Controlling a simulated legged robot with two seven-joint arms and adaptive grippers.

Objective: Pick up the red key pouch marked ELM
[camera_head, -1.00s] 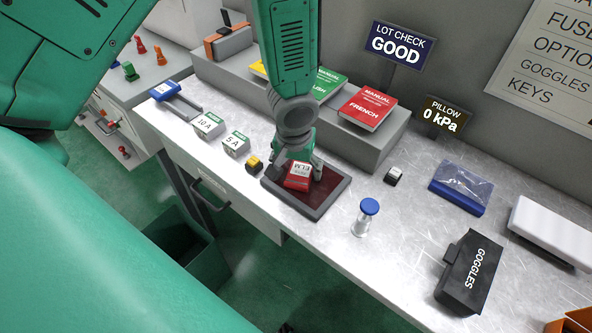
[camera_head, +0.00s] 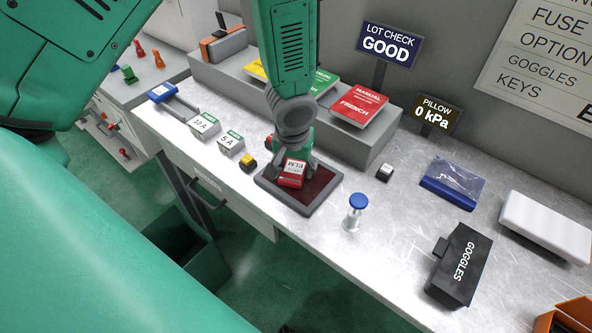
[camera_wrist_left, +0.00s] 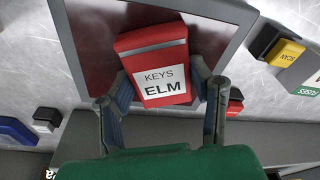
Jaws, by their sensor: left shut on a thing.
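The red key pouch with the white label KEYS ELM (camera_wrist_left: 152,62) lies between the fingers of my left gripper (camera_wrist_left: 163,88) in the wrist view. The fingers are shut on its two sides. In the head view the pouch (camera_head: 290,181) is over the dark red pad of a grey-rimmed tray (camera_head: 301,211), below my left gripper (camera_head: 292,170). I cannot tell whether the pouch touches the pad. My right gripper is not in view.
A yellow-and-black item (camera_head: 248,162) and fuse boxes (camera_head: 230,143) stand left of the tray. A blue-capped vial (camera_head: 355,212) and a small dark-and-white block (camera_head: 384,172) are to its right. Behind is a grey ledge (camera_head: 345,143) with manuals. A black goggles case (camera_head: 460,266) lies far right.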

